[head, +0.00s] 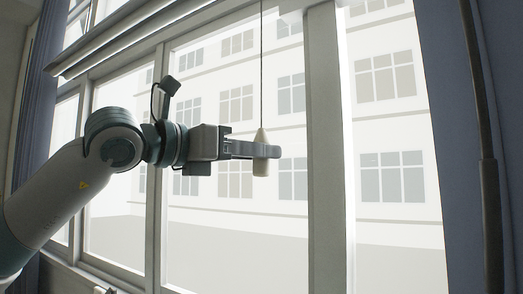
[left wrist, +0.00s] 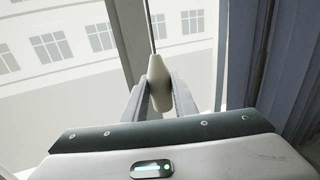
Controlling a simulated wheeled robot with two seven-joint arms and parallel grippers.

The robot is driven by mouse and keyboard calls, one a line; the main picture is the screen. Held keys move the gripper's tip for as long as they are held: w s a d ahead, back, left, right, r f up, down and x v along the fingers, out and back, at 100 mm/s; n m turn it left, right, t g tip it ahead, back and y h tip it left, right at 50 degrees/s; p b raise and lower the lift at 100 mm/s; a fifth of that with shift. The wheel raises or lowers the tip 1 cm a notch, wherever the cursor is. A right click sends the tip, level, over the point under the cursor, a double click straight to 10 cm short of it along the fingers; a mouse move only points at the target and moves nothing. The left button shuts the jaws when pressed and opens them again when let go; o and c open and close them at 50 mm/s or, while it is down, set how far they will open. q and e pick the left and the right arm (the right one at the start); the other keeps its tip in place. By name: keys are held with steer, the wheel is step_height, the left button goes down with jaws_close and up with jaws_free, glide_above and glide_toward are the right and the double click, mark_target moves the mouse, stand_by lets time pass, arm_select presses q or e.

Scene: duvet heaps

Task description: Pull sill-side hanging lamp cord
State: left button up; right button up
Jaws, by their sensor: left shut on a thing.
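A thin dark cord (head: 261,60) hangs straight down in front of the window and ends in a pale, tapered pull (head: 261,168). My left gripper (head: 268,151) reaches in from the left and is shut on the pull, with its fingers around the middle of it. In the left wrist view the pull (left wrist: 158,82) stands between the two fingers (left wrist: 160,100), and the cord (left wrist: 151,28) runs up from its top. The lower end of the pull is partly hidden by the fingers there. My right gripper is in neither view.
A large window with a pale frame (head: 323,150) stands behind the pull; a building shows outside. Blue-grey curtains hang at the right (head: 455,140) and far left. A dark upright pole (head: 489,190) stands at the right. The space around the pull looks clear.

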arm_select(q)
steer(key=shift+f+b, duration=0.55)
steer(key=shift+r, duration=0.3)
steer(key=shift+r+p, duration=0.4)
steer(key=shift+r, duration=0.95)
steer(key=o, duration=1.1)
steer(key=shift+s+a, duration=0.1)
